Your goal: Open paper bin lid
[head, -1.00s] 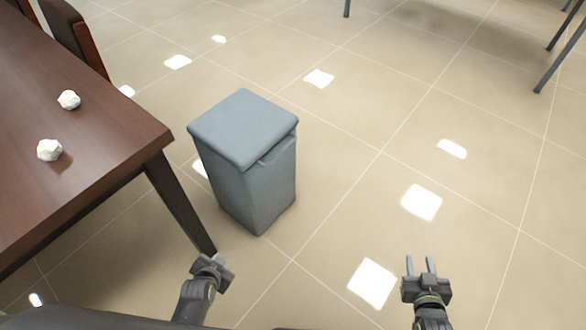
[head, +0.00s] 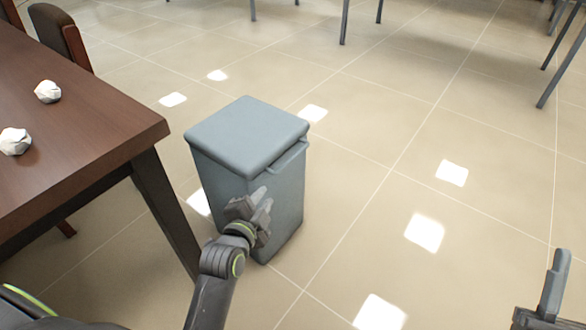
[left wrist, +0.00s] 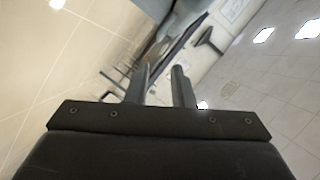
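The paper bin (head: 285,215) is a blue-grey tapered box standing upright on the floor at the middle of the head view. Its flat lid (head: 247,135) is down on top, with a recess under its right edge. My left gripper (head: 264,200) is in front of the bin's near side, below the lid, and hides part of that side. I cannot tell whether it touches the bin. In the left wrist view its two fingers (left wrist: 160,85) are apart with nothing between them. My right gripper (head: 554,285) is at the lower right edge, partly cut off, away from the bin.
A brown wooden table (head: 100,110) stands left of the bin, its dark leg (head: 168,215) close by. Two crumpled paper balls lie on it, one at the back (head: 48,91) and one nearer (head: 14,141). The tiled floor right of the bin is clear.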

